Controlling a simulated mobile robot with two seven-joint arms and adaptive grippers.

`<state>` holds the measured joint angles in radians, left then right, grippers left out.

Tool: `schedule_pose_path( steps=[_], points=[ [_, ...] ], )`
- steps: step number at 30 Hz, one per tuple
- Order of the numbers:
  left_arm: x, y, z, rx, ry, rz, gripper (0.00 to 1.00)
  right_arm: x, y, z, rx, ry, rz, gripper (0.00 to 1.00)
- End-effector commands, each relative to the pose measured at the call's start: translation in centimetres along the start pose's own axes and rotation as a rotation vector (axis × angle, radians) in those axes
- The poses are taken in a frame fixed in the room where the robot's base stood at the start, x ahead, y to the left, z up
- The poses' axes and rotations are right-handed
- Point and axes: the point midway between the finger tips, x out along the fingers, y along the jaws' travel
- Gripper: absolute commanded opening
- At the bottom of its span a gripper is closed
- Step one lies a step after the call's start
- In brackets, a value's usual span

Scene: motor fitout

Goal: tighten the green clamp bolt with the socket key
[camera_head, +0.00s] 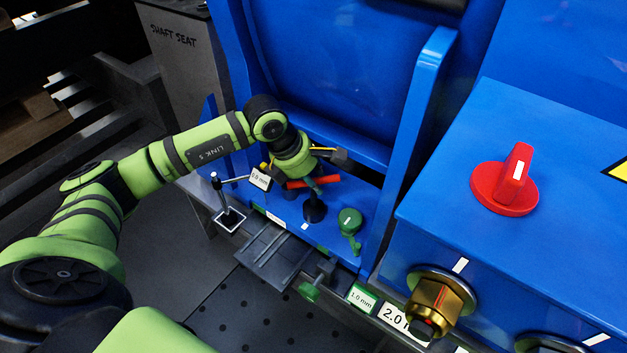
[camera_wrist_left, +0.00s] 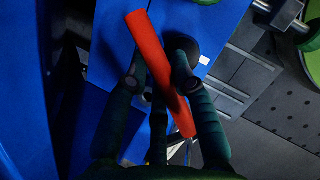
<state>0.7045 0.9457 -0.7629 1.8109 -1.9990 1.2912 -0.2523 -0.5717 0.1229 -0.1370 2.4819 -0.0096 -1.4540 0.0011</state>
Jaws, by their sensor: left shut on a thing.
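The socket key's red bar handle (camera_head: 313,182) shows at my left gripper (camera_head: 318,178), at the end of the green arm. The key's lower end is hidden. A dark round post (camera_head: 315,208) stands just below the gripper. A green round-headed piece with a white mark (camera_head: 349,222), perhaps the clamp bolt, stands to the right, apart from the gripper. My right gripper is not in view.
A blue upright (camera_head: 412,150) and a blue box with a red knob (camera_head: 505,188) and a brass fitting (camera_head: 440,300) stand to the right. A small stand with a white tag (camera_head: 228,218) is left of the gripper. A green-ended clamp (camera_head: 310,291) sits in front.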

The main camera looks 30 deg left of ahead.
Motion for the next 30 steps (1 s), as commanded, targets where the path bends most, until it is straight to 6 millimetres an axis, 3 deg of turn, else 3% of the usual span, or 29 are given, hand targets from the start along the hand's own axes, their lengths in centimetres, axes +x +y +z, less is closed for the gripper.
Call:
schedule_pose_path(
  steps=[7,15,25,30],
  points=[
    [-0.1,0.1,0.1,0.010,-0.003,-0.003,0.00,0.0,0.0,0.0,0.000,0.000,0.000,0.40],
    [0.1,0.0,0.2,0.198,-0.022,-0.086,0.00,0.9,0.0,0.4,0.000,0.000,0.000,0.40],
    [0.0,0.0,0.2,0.230,-0.024,-0.100,0.00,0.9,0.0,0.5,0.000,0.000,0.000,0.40],
    [0.2,0.0,0.3,0.350,-0.037,-0.153,0.00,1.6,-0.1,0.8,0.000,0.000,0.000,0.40]
  ],
)
